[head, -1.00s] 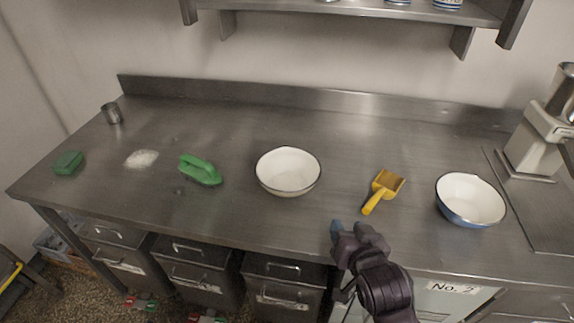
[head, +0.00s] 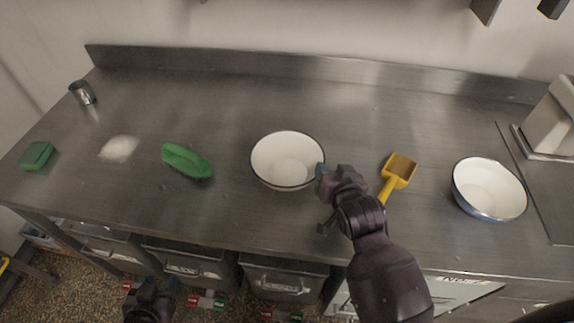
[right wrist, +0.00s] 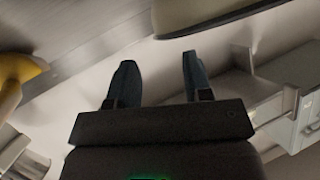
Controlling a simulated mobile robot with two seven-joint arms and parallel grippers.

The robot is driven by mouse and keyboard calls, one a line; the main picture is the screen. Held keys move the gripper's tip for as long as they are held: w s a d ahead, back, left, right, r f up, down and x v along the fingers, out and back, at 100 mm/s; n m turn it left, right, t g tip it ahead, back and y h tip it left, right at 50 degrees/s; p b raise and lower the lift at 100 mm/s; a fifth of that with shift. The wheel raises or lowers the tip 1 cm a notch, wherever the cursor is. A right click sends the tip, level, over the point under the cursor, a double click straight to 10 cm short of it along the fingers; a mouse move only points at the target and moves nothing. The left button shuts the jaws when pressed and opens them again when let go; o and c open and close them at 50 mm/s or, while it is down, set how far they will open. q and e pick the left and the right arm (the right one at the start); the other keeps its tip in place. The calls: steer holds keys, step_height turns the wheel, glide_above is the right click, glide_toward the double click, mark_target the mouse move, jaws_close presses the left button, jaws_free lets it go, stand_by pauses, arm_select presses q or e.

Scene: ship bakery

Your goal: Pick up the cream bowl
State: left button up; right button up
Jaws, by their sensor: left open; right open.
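The cream bowl (head: 287,160), white inside with a dark rim, stands upright on the steel counter in the middle of the head view. My right gripper (head: 322,180) is at the bowl's right front side, close to its rim; I cannot tell whether it touches. In the right wrist view the two fingers (right wrist: 157,75) are apart with nothing between them, and the bowl's cream wall (right wrist: 200,12) shows beyond them at the top. My left gripper (head: 152,298) is low at the bottom left, in front of the counter and away from the bowl.
A yellow scoop (head: 398,174) and a blue-sided white bowl (head: 489,189) lie to the right. A green brush (head: 187,160), white powder (head: 119,149), a green sponge (head: 37,155) and a metal cup (head: 82,92) are to the left. The counter behind the bowl is clear.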

steer(key=shift+a+p+x, duration=0.15)
steer(key=shift+p+x, duration=0.05)
steer(key=shift+x, duration=1.2)
steer(key=shift+a+p+x, duration=0.1)
steer(key=shift+p+x, duration=0.05)
steer(key=shift+x, duration=1.3)
steer(key=shift+r, duration=0.1)
steer(key=shift+c, duration=0.3)
jaws_close()
